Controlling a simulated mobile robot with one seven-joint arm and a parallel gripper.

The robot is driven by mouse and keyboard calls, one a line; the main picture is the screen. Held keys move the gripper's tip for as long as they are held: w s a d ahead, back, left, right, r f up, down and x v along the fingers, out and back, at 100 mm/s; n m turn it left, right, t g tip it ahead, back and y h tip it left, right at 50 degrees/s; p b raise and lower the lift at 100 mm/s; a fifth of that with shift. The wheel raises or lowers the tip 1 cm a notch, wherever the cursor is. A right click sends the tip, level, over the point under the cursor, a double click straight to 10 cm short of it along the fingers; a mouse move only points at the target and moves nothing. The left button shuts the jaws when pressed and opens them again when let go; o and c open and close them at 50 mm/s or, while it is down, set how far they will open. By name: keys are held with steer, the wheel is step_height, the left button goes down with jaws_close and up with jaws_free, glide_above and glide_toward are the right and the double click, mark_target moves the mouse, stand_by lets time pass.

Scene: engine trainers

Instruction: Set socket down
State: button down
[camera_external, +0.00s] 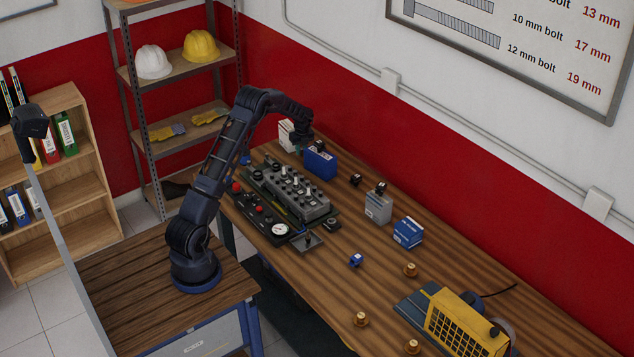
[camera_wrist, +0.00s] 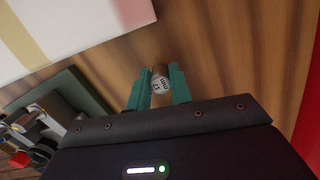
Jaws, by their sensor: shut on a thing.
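My gripper (camera_wrist: 160,82) shows in the wrist view with its two teal fingers closed on a small socket. The socket (camera_wrist: 160,78) has a pale end face with a marking that seems to read 17 mm, and a brownish side. Wood table surface lies behind it; I cannot tell whether the socket touches the table. In the external view my gripper (camera_external: 304,141) is at the table's far end, beside a white carton (camera_external: 287,134) and a blue box (camera_external: 320,162). The socket cannot be made out there.
The engine trainer (camera_external: 290,192) stands on the wooden table (camera_external: 345,290) in front of my gripper. A grey box (camera_external: 378,208), a blue-white box (camera_external: 408,232), brass parts (camera_external: 410,269) and a yellow machine (camera_external: 465,325) stand further right. Bare wood lies between them.

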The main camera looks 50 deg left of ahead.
steer(key=shift+f, duration=0.45)
steer(key=shift+f, duration=0.1)
steer(key=c, duration=1.3)
jaws_free()
steer(key=shift+o, duration=0.2)
step_height(320, 180, up, 12)
steer(key=d, duration=0.1)
steer(key=shift+s+d, duration=0.15)
steer(key=shift+d, duration=0.1)
